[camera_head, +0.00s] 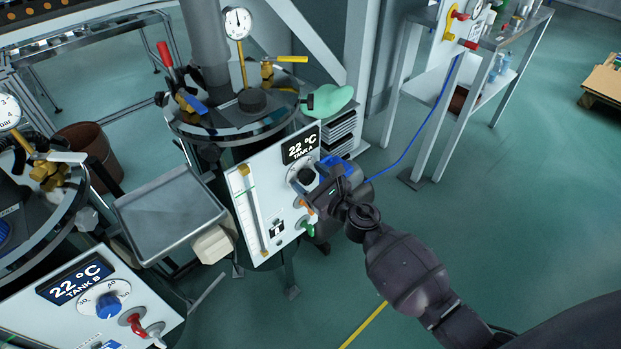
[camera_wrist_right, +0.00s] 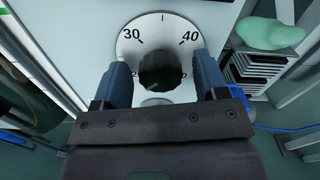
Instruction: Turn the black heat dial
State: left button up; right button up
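The black heat dial (camera_head: 306,175) is on the white Tank A panel (camera_head: 272,205), under a display reading 22 °C. In the right wrist view the black knob (camera_wrist_right: 161,71) sits on a round white scale, with 30 and 40 showing. My right gripper (camera_head: 322,180) is at the panel in front of the dial. The lower part of the scale is hidden behind the gripper. My left gripper is not in view.
Below the dial are an orange lever (camera_head: 306,207) and a green-handled part (camera_head: 307,228). The Tank B panel (camera_head: 88,305) has a blue dial (camera_head: 108,305). A metal tray (camera_head: 170,213) lies left of the Tank A panel.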

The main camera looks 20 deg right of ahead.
jog(key=c, duration=0.8)
